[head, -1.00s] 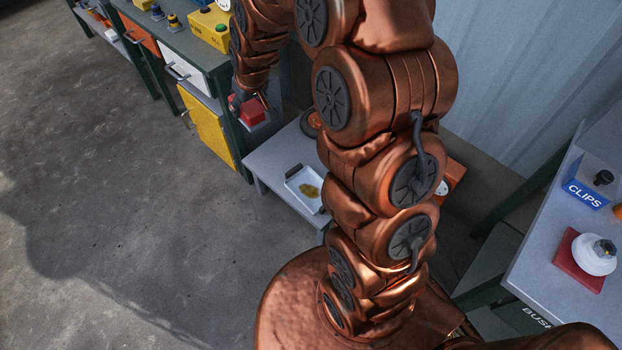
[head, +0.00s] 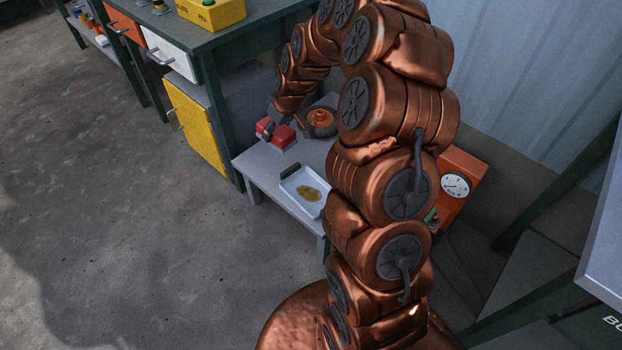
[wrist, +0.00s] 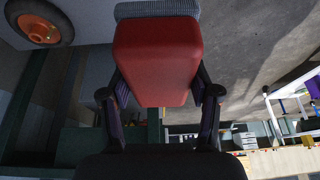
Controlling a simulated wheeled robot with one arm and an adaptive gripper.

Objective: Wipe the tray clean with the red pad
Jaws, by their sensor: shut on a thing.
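The red pad (head: 284,138) is a block with a grey underside layer, which shows in the wrist view. My gripper (head: 272,129) is shut on it, with one finger on each side of the red block (wrist: 157,60); the fingers of my gripper (wrist: 160,92) show below it. The tray (head: 291,184) is white and shallow with a dark handle at its far end, and lies on a low grey table. A yellow-brown smear (head: 311,193) is on its floor. The pad is beyond the tray's handle end, apart from the tray; its exact height above the table is unclear.
A round dark item with an orange hub (head: 321,120) sits behind the tray and also shows in the wrist view (wrist: 40,24). An orange box with a gauge (head: 463,184) stands right of my arm. A green-framed bench with a yellow door (head: 193,122) stands left of the table.

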